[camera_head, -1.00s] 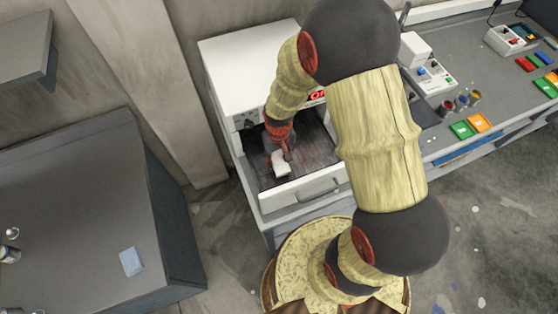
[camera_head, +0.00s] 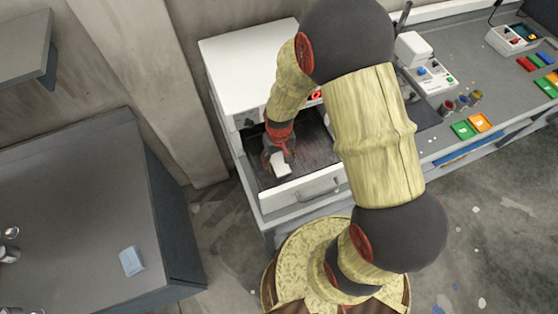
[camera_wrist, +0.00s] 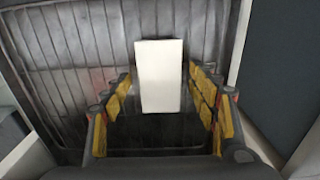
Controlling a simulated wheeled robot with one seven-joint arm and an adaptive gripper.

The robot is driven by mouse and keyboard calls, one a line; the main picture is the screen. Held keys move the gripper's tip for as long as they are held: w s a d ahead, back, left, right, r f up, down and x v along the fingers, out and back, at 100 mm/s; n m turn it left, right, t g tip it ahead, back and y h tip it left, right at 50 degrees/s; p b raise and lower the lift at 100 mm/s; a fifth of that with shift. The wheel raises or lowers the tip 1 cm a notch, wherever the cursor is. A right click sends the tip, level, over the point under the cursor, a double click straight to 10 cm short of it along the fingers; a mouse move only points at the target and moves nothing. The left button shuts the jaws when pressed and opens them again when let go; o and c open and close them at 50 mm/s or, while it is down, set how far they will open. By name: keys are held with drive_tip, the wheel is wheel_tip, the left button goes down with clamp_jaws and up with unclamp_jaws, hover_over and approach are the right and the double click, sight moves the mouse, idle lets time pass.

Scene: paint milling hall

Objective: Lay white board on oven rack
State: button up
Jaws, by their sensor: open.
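The white board (camera_wrist: 160,75) lies on the dark wire oven rack (camera_wrist: 75,50) in the wrist view, between and just past the fingertips of my gripper (camera_wrist: 162,95). The gripper's yellow-padded fingers stand apart, with a gap on both sides of the board. In the head view the white board (camera_head: 281,168) shows at the tip of my gripper (camera_head: 279,155), over the pulled-out oven rack (camera_head: 315,150). Whether the board rests fully flat is hard to tell.
The white oven (camera_head: 250,60) stands behind the rack, with a white front panel and handle (camera_head: 318,192) at the near side. A bench with coloured cards (camera_head: 480,122) and small cups (camera_head: 462,101) is at right. A grey table (camera_head: 75,200) with a blue cloth (camera_head: 131,261) is at left.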

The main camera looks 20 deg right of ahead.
wheel_tip(320, 180, up, 12)
wheel_tip(320, 180, up, 16)
drive_tip(key=t, duration=0.3)
hover_over(279, 163)
drive_tip(key=s, duration=0.4)
drive_tip(key=s+r+t, duration=0.2)
drive_tip(key=s+r, duration=0.8)
drive_tip(key=shift+t+p, duration=0.3)
drive_tip(key=shift+p, duration=0.1)
wheel_tip(279, 163, down, 13)
drive_tip(key=b, duration=1.3)
drive_tip(key=shift+f, duration=0.15)
drive_tip(key=shift+c, duration=1.1)
